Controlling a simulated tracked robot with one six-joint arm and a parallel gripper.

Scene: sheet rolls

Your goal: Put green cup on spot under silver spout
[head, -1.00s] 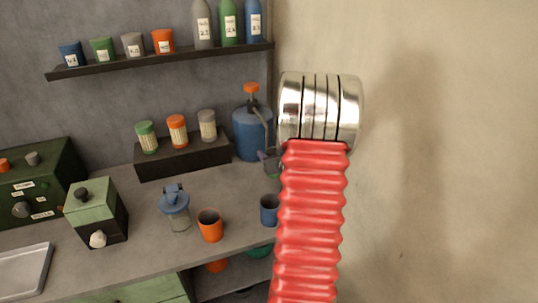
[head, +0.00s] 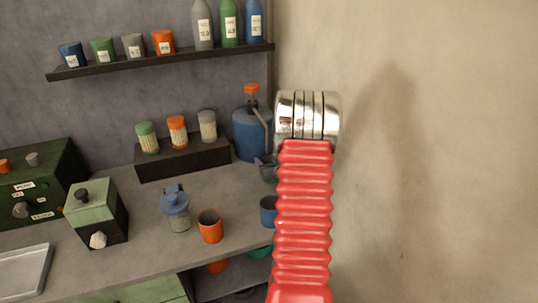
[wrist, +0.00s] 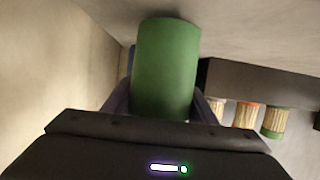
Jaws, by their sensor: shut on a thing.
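The green cup (wrist: 165,65) fills the middle of the wrist view, which looks upside down. My gripper (wrist: 158,103) is shut on it, with a purple finger along each side. In the head view my arm hides most of the gripper; a small purple finger part shows beside the dispenser's base. The blue dispenser (head: 250,136) with an orange knob stands at the counter's back right, and its thin silver-grey spout (head: 266,122) curves down its right side. The spot under the spout is hidden. A bit of blue shows behind the cup in the wrist view.
A dark block (head: 183,160) with several lidded jars stands left of the dispenser. A blue-lidded jar (head: 176,207), an orange cup (head: 210,227) and a partly hidden blue cup (head: 268,212) stand in front. A wall (head: 430,150) rises at the right.

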